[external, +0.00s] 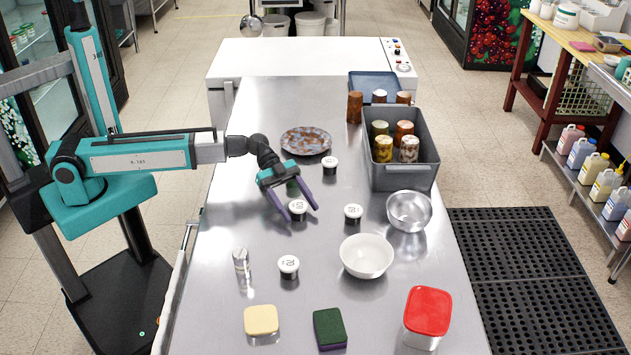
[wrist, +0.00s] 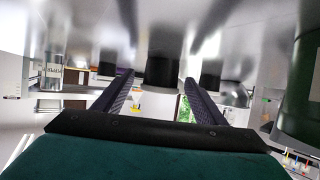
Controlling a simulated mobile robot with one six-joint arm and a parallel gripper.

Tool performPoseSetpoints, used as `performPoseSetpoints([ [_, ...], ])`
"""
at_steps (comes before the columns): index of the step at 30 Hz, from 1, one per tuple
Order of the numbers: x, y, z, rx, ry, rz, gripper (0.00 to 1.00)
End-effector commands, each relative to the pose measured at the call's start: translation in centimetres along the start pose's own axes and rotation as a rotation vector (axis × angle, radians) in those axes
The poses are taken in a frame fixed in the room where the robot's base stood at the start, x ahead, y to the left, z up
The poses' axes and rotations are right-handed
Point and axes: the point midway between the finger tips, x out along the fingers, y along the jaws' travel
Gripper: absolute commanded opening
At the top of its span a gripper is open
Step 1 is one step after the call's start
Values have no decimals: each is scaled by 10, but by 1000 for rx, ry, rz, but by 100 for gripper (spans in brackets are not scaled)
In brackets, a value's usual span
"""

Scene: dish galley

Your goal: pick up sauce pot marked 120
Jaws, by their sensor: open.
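Several small black sauce pots with white, marked lids stand on the steel counter. One pot (external: 297,207) stands between the spread fingers of my gripper (external: 294,208); its marking is too small to read surely. The other pots stand behind it (external: 330,162), to its right (external: 353,211) and in front of it (external: 288,264); the front one seems to read 70. I cannot tell which is marked 120. My gripper is open and holds nothing. In the wrist view a dark pot (wrist: 160,67) shows ahead between the gripper's fingers (wrist: 157,82).
A speckled plate (external: 306,141) lies behind my gripper. A grey bin (external: 404,176) with cups, a metal bowl (external: 409,212) and a white bowl (external: 367,256) stand to the right. A shaker (external: 241,263), sponges (external: 329,327) and a red-lidded tub (external: 428,315) are nearer the front.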

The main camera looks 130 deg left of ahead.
Motion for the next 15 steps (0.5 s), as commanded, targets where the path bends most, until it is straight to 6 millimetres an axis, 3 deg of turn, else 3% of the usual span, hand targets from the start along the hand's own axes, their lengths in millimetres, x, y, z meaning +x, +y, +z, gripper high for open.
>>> performPoseSetpoints([
  [5,0,0,0,0,0,0,65],
  [13,0,0,0,0,0,0,23],
  [15,0,0,0,0,0,0,20],
])
